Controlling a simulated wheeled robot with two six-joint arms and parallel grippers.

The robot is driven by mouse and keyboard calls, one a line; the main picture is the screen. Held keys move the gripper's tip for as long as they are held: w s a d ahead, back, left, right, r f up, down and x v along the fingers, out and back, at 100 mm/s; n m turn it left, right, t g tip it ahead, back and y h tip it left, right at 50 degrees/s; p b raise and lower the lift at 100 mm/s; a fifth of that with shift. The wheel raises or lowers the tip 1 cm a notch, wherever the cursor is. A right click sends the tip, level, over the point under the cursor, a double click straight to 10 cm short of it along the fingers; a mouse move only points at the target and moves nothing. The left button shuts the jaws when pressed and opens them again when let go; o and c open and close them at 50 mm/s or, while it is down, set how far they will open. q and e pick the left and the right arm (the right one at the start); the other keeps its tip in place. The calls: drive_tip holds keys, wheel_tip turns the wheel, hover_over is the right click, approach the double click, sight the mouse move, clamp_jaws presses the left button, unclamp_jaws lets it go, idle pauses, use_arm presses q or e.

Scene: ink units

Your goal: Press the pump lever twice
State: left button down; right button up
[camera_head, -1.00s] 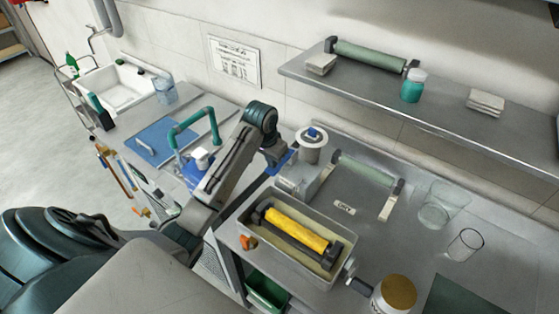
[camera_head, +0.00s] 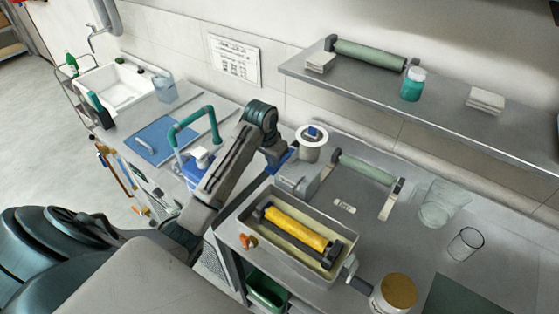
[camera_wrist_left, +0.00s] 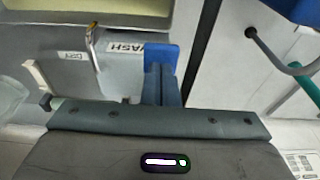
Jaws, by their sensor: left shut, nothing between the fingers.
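The pump is a grey unit (camera_head: 300,180) with a white cylinder (camera_head: 312,146) beside it, on the bench behind the tray. A blue paddle, which looks like the pump lever (camera_head: 284,160), sticks out at its left side. My left gripper (camera_head: 275,156) is right at this paddle, its fingertips partly hidden. In the left wrist view a blue paddle (camera_wrist_left: 161,55) lies just beyond the shut, empty fingers (camera_wrist_left: 161,84). Whether they touch it, I cannot tell. My right gripper is not in view.
A tray (camera_head: 252,228) holding a yellow roller (camera_head: 296,229) stands in front of the pump. A green-grey roller (camera_head: 365,167) on a stand lies behind it. Glass vessels (camera_head: 465,245) and a jar (camera_head: 396,292) stand to the right. A blue jug (camera_head: 197,172) is left of my arm.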

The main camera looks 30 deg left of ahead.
use_arm(q)
drive_tip(key=shift+f, duration=1.6)
drive_tip(key=shift+r, duration=2.1)
